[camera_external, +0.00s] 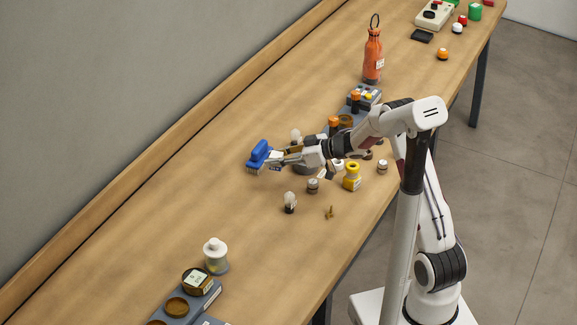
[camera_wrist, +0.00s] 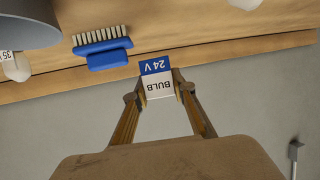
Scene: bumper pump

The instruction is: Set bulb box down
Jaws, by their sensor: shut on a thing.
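The bulb box (camera_wrist: 157,78) is small, white and blue, and reads "BULB 24 V" upside down in the wrist view. My gripper (camera_wrist: 158,92) is shut on it, with a finger on each side. In the external view my gripper (camera_external: 281,160) is low over the middle of the table, beside the blue brush. The box is small and partly hidden there. Whether it touches the table (camera_external: 150,190) cannot be told.
A blue brush (camera_external: 260,154) is close by; it also shows in the wrist view (camera_wrist: 102,46). A light bulb (camera_external: 290,202), a small jar (camera_external: 313,186) and a yellow-topped container (camera_external: 352,176) stand nearer the front. An orange bottle (camera_external: 373,57) stands farther back. The table's left side is mostly clear.

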